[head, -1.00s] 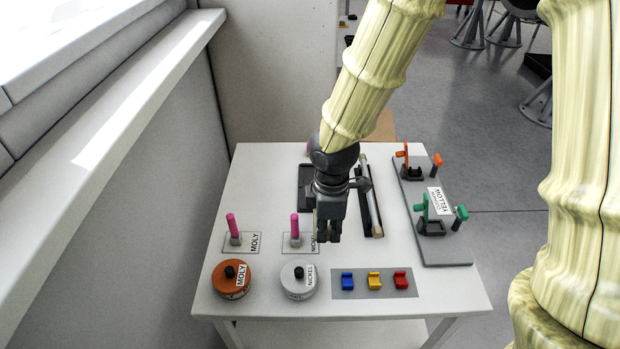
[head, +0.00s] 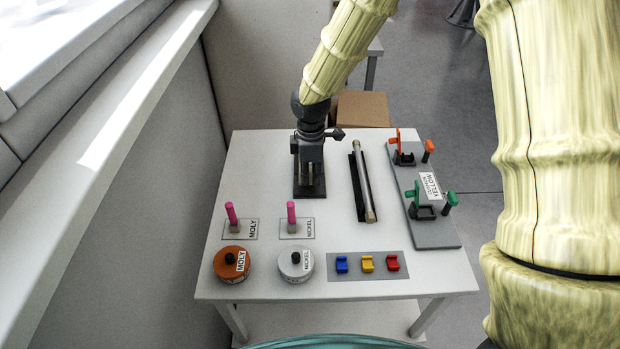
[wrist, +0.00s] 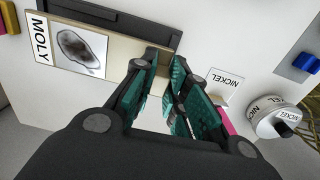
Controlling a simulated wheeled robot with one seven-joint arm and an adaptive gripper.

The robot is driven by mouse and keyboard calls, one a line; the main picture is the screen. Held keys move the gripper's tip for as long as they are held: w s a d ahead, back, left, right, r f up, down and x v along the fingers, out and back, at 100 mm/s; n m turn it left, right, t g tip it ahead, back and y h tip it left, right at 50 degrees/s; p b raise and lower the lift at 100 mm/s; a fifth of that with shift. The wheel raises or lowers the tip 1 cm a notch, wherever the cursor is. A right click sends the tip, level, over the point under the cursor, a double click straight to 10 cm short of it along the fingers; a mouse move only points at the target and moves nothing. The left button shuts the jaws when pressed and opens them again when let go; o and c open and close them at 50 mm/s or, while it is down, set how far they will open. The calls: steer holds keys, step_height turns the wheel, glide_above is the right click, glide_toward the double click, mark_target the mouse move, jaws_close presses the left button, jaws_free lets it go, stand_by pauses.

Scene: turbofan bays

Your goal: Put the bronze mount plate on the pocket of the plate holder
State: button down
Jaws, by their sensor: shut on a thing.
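In the wrist view my gripper (wrist: 164,62) is shut on one end of a tan, bronze-like plate (wrist: 118,64). A white label reading MOLY and a patch with a dark oval blotch show on the plate's other end. The dark plate holder (wrist: 125,22) lies right beside the plate's long edge. In the head view my gripper (head: 309,176) points down over the dark holder (head: 318,192) at the back left of the table. The plate is not clear there. I cannot tell whether the plate touches the holder.
Pink-handled brushes (head: 231,213) stand in front, behind the orange MOLY pot (head: 231,262) and the white NICKEL pot (head: 295,264). A rod on a black rack (head: 356,187) lies to the right.

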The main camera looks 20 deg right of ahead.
steer(key=shift+w, duration=0.5)
steer(key=shift+f+p, duration=0.7)
steer(key=shift+f, duration=1.05)
steer(key=shift+f, duration=0.1)
steer(key=c, duration=1.4)
jaws_free()
steer(key=shift+s, duration=0.1)
step_height(320, 180, up, 12)
steer(key=shift+s+r+b, duration=0.1)
steer(key=shift+b, duration=0.85)
